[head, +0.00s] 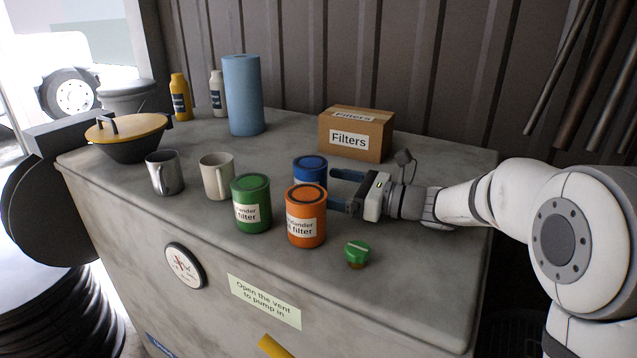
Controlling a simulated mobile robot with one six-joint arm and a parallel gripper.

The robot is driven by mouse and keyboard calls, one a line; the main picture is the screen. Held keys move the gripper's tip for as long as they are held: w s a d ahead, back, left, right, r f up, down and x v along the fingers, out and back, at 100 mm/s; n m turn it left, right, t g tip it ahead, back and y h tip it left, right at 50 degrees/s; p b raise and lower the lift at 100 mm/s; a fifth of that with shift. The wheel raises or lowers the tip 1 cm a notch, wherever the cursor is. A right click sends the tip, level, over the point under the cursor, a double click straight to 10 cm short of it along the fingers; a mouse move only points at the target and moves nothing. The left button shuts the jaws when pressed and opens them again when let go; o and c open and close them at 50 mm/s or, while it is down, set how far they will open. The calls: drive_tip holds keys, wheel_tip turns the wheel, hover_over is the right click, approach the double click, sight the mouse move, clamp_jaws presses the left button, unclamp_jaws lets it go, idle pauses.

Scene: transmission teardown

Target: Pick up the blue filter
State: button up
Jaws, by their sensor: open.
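The blue filter (310,168) is a short blue can standing upright on the grey bench top, behind the orange filter (306,218), which hides its lower part. The green filter (251,205) stands to the left of the orange one. My gripper (336,189) reaches in from the right, low and level, with its jaws open toward the blue filter. One blue finger shows at the back, and the other is partly seen behind the orange can. I cannot tell whether the fingers are around the blue filter or just beside it.
A cardboard box (356,135) marked Filters stands behind my gripper. A green cap (357,252) lies at the front. A white mug (217,176), metal mug (164,173), blue roll (243,95) and lidded pan (128,140) stand left.

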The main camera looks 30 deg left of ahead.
sight(309, 180)
drive_tip(key=a, duration=0.2)
drive_tip(key=a+p, duration=0.1)
drive_tip(key=a, duration=0.2)
drive_tip(key=shift+s+a+r+p, duration=0.15)
drive_tip(key=shift+s+a+p, duration=0.05)
drive_tip(key=shift+a+p, duration=0.1)
drive_tip(key=c, duration=1.3)
